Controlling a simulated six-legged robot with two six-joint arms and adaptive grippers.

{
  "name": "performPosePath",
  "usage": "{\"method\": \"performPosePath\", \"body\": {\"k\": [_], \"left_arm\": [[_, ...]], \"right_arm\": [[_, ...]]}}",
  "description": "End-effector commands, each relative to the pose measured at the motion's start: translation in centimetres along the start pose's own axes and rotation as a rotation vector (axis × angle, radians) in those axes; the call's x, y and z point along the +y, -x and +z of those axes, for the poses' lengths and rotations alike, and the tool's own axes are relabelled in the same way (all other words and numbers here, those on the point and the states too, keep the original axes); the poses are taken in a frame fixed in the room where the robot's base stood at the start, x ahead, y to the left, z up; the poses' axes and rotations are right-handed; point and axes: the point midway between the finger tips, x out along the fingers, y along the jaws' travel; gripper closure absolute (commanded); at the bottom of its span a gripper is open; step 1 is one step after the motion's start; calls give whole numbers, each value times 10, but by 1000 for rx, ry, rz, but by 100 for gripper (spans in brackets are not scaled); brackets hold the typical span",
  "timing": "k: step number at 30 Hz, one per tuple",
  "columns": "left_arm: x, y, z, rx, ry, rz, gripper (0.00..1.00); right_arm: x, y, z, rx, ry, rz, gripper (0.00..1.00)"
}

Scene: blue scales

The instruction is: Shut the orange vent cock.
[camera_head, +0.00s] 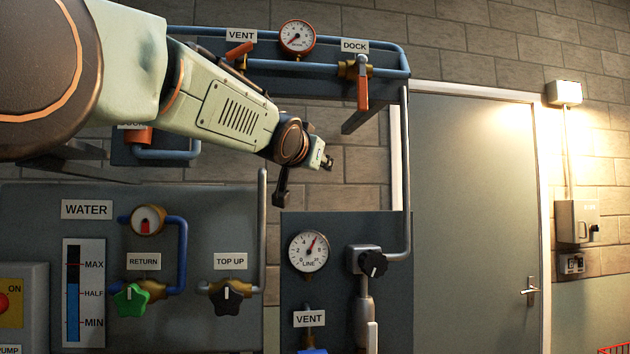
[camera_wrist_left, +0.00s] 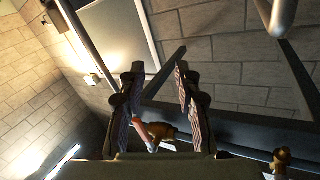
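The orange vent cock (camera_head: 238,52) is on the blue pipe under the upper VENT label, on the upper panel. Its orange lever lies slanted, rising to the right, above a brass body. My left gripper (camera_head: 305,180) hangs in front of the wall, below and to the right of this cock and apart from it. In the left wrist view its two fingers (camera_wrist_left: 160,72) stand apart with nothing held. My right gripper is not in view.
The DOCK cock's orange lever (camera_head: 362,92) hangs down to the right, with a pressure gauge (camera_head: 297,38) between the cocks. A lower VENT label (camera_head: 310,319) has a blue part below it, cut off. Green (camera_head: 131,299) and black (camera_head: 227,295) knobs sit lower left.

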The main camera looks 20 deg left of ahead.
Motion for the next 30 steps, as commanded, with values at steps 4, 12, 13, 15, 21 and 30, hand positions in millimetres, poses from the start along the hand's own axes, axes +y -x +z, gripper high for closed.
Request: {"method": "performPosePath", "body": {"k": [4, 12, 13, 15, 21, 30], "left_arm": [[5, -6, 20, -32, 6, 10, 67], [8, -12, 36, -59, 8, 17, 67], [8, -12, 37, -60, 8, 17, 67], [8, -12, 37, -60, 8, 17, 67], [8, -12, 37, -60, 8, 16, 63], [10, -3, 9, -30, -8, 13, 37]], "right_arm": [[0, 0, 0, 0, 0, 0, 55], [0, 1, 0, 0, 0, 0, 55], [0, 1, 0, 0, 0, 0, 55], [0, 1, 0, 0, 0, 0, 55], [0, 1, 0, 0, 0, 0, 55], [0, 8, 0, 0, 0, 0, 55]]}}
